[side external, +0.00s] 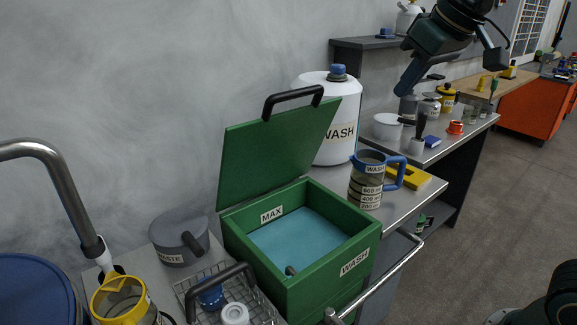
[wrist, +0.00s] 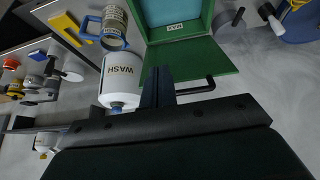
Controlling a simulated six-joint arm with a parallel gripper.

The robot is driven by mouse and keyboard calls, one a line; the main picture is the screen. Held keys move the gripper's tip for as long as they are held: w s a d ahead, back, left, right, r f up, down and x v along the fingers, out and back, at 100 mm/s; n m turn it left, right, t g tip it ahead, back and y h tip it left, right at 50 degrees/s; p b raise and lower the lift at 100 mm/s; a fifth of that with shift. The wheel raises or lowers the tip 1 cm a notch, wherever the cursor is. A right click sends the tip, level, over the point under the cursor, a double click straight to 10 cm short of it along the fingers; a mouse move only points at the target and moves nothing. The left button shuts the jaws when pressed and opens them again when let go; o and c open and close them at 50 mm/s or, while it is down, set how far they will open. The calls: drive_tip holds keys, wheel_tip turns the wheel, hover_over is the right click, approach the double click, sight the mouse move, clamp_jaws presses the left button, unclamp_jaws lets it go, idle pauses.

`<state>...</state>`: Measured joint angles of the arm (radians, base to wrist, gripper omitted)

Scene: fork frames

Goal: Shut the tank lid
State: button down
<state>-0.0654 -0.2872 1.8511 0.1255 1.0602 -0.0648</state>
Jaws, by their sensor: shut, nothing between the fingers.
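The green tank (side external: 330,277) stands on the bench with pale blue liquid inside and WASH and MAX labels. Its green lid (side external: 268,150) is open, standing up from the tank's back edge. A black bar handle (side external: 293,99) is on the lid's top edge. The lid (wrist: 205,58), its handle (wrist: 197,88) and the tank's interior (wrist: 172,12) also show in the wrist view. My gripper (side external: 403,91) is shut and empty, high up to the right of the lid and apart from it. Its closed fingers (wrist: 157,75) overlap the lid's edge in the wrist view.
A white WASH jug (side external: 333,135) stands behind the tank, beside the lid. A measuring pitcher (side external: 367,180) with a blue handle stands right of the tank. A grey WASTE pot (side external: 178,242) and a wire basket (side external: 225,293) are at its left. A metal rail (side external: 378,278) runs along the front.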

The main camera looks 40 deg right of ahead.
drive_tip(key=w+a+r, duration=0.2)
drive_tip(key=w, duration=0.9)
drive_tip(key=w+a+r, duration=0.3)
drive_tip(key=w, duration=0.8)
drive_tip(key=shift+a+r, duration=0.15)
drive_tip(key=shift+r, duration=0.05)
drive_tip(key=shift+w+f, duration=0.1)
hover_over(292, 112)
drive_tip(key=shift+f, duration=4.55)
drive_tip(key=shift+s+f, duration=0.1)
drive_tip(key=shift+s, duration=0.2)
